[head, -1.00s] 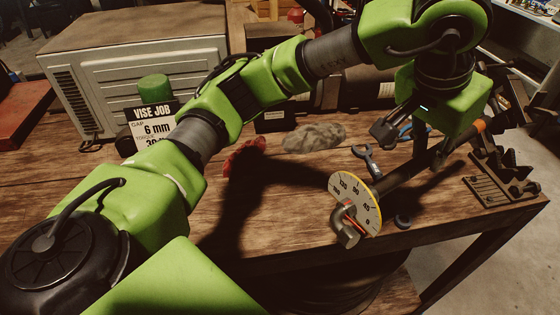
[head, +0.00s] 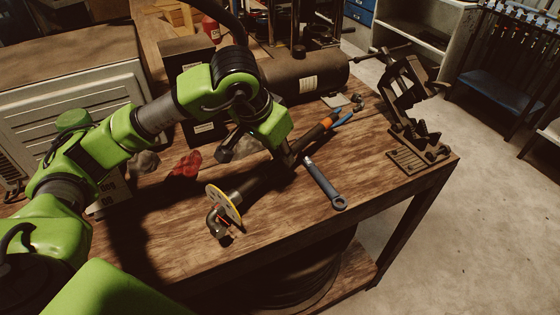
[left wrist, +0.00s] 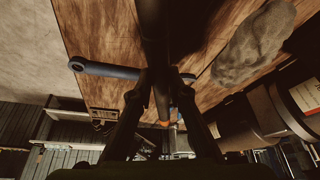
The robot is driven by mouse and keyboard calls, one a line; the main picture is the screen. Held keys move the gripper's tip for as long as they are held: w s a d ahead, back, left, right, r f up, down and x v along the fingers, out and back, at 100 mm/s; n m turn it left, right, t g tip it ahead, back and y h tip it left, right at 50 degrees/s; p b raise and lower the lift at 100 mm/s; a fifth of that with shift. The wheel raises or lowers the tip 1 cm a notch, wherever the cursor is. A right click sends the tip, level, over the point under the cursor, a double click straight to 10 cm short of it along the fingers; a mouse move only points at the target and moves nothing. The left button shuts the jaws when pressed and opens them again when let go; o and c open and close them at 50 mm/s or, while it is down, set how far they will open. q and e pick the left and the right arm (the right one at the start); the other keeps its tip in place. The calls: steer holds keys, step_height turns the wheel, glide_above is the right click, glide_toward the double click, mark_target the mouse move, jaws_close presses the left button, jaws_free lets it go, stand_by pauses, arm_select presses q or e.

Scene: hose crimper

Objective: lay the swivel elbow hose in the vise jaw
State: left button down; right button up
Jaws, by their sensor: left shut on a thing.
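The swivel elbow hose (head: 241,194) is a dark tube with a bent elbow (head: 218,222) and a yellow-rimmed dial disc at its near left end. An orange band (head: 326,123) marks its far right end. My left gripper (head: 285,155) is shut on the tube's middle and holds it tilted over the bench. In the left wrist view the tube (left wrist: 153,30) runs between the fingers (left wrist: 158,95). The black vise (head: 412,130) stands at the bench's right corner, apart from the hose. No hose shows in its jaw. My right gripper is not in view.
A blue-handled wrench (head: 322,185) lies on the bench (head: 290,225) between hose and vise. A dark cylinder (head: 305,78) lies behind. The bench's front right part is mostly clear.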

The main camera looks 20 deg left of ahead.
mark_target(277, 158)
arm_select(q)
step_height(277, 158, down, 3)
steer(key=shift+a+r+p, duration=0.1)
steer(key=shift+a+p, duration=0.05)
steer(key=shift+p, duration=0.55)
steer(key=shift+f, duration=0.4)
steer(key=c, duration=1.9)
jaws_free()
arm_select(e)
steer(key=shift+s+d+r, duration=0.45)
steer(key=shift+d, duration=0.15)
arm_select(q)
steer(key=shift+r, duration=0.1)
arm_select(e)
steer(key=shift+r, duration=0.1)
